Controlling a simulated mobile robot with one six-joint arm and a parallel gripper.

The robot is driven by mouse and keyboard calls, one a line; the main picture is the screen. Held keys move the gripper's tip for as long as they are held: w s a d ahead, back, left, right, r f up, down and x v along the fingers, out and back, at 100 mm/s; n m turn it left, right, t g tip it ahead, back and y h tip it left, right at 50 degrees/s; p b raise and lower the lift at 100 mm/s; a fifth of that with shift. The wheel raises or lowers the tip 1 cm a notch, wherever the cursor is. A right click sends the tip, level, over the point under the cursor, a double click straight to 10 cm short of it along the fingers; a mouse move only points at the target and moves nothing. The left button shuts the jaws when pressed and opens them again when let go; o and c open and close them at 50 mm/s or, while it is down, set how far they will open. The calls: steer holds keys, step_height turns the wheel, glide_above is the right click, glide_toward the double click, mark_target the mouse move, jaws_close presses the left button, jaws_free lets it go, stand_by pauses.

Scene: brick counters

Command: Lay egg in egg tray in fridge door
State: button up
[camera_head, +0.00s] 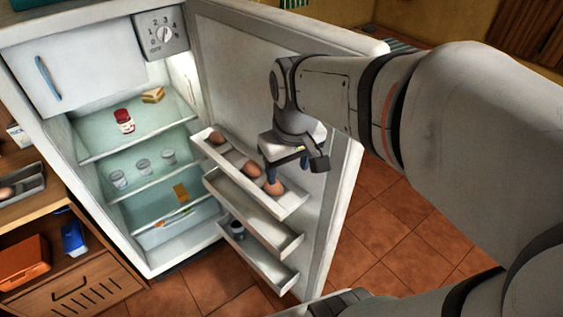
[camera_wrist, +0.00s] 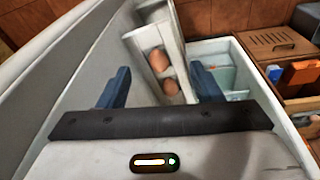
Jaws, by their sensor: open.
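The fridge door (camera_head: 340,190) stands open, with the egg tray (camera_head: 295,203) as its top shelf. One brown egg (camera_head: 273,188) sits toward the tray's right end. Another egg (camera_head: 252,169) is beside it, and a third (camera_head: 217,137) is toward the left end. My gripper (camera_head: 287,172) is open just above the right end of the tray, its blue fingers close to the nearest egg. In the wrist view, my gripper (camera_wrist: 160,72) has its fingers spread, with two eggs visible between them. Nothing appears held. Whether a finger touches the nearest egg is unclear.
Two lower door shelves (camera_head: 250,205) hang below the tray; a small dark jar (camera_head: 237,230) stands in the lowest. Inside the fridge are a red jar (camera_head: 124,121) and several glasses (camera_head: 143,166). Wooden shelving with an orange box (camera_head: 22,262) stands left. Tiled floor lies right of the door.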

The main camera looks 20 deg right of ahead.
steer(key=s, duration=0.1)
steer(key=s+m+t, duration=0.1)
steer(key=s, duration=0.1)
steer(key=s+f+m, duration=0.1)
steer(key=s, duration=0.1)
steer(key=shift+s+a, duration=0.1)
steer(key=shift+a, duration=0.25)
steer(key=shift+c, duration=0.6)
